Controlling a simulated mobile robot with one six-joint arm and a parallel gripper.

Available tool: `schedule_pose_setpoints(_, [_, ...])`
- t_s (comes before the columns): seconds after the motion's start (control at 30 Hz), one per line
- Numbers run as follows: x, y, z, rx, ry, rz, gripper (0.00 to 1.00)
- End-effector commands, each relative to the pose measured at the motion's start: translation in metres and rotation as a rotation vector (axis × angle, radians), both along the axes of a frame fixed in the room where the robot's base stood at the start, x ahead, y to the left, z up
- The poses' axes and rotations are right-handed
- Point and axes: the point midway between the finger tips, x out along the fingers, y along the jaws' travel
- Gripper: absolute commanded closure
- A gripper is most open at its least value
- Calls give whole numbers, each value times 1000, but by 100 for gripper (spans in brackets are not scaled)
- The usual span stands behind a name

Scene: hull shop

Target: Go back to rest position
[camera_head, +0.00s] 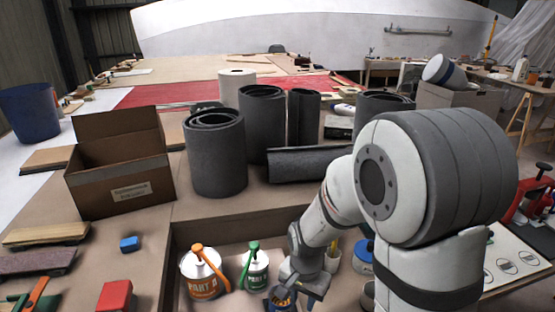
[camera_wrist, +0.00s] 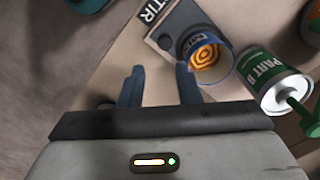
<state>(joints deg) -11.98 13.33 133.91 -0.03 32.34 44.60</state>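My gripper (camera_wrist: 160,82) is open, its two dark blue fingers apart with nothing gripped between them. In the head view my arm reaches down into the recessed part of the bench, and the gripper end (camera_head: 305,287) is low there. A blue mixing cup (camera_wrist: 222,72) with orange rings inside is just beyond the right finger; it also shows in the head view (camera_head: 281,304), partly cut off. The white and green Part B can (camera_wrist: 268,75) is right of the cup. The Part A can (camera_head: 203,287) with an orange pump stands left of it.
An open cardboard box (camera_head: 120,180) and several dark grey rolls (camera_head: 215,155) stand behind the recess. A blue block (camera_head: 129,243) and a red block (camera_head: 115,296) lie left. A panel marked "STIR" (camera_wrist: 150,12) lies beside the cup. A blue-lidded tub (camera_head: 362,262) is near my arm.

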Motion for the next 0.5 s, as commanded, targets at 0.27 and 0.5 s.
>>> schedule_pose_setpoints(0.27, [-29,-34,125,0,-96,211,70])
schedule_pose_setpoints(0.5, [-76,-63,213,-34,-171,427,70])
